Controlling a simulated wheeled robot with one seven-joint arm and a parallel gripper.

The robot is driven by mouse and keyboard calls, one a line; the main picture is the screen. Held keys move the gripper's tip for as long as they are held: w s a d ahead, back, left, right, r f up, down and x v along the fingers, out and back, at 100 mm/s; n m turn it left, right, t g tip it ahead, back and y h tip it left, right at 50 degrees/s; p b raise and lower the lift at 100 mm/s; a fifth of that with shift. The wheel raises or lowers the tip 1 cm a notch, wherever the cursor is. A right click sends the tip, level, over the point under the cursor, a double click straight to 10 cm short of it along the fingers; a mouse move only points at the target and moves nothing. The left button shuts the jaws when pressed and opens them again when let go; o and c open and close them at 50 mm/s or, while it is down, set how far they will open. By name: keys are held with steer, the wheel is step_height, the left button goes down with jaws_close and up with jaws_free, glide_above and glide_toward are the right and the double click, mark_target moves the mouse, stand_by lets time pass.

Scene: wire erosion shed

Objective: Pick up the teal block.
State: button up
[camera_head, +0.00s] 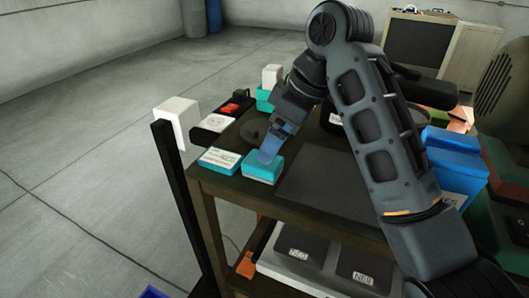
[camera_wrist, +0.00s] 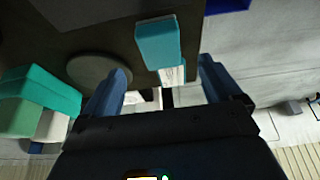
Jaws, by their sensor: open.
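The teal block (camera_head: 262,170) sits near the front left corner of the dark table, its top plain teal above a pale lower edge. In the wrist view the teal block (camera_wrist: 158,42) shows beyond the fingertips, within the gap between them. My gripper (camera_head: 269,154) is open, pointing down at the block. In the head view its fingers overlap the block's far edge; I cannot tell whether they touch it. In the wrist view the two blue fingers of my gripper (camera_wrist: 164,66) are apart with nothing held.
A teal box with a white labelled top (camera_head: 219,160) lies just left of the block. A round dark disc (camera_head: 254,128) lies behind. A red-and-black item (camera_head: 235,104) and a teal bin (camera_head: 265,99) stand farther back. A dark mat (camera_head: 318,172) lies to the right.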

mark_target(263, 166)
steer(key=shift+w+f, duration=0.1)
steer(key=shift+w, duration=0.1)
steer(key=shift+a+f, duration=0.2)
steer(key=shift+f, duration=0.15)
steer(key=shift+p+x, duration=0.6)
steer(key=shift+x, duration=2.8)
steer(key=shift+s+a, duration=0.1)
steer(key=c, duration=1.1)
steer(key=shift+r, duration=0.1)
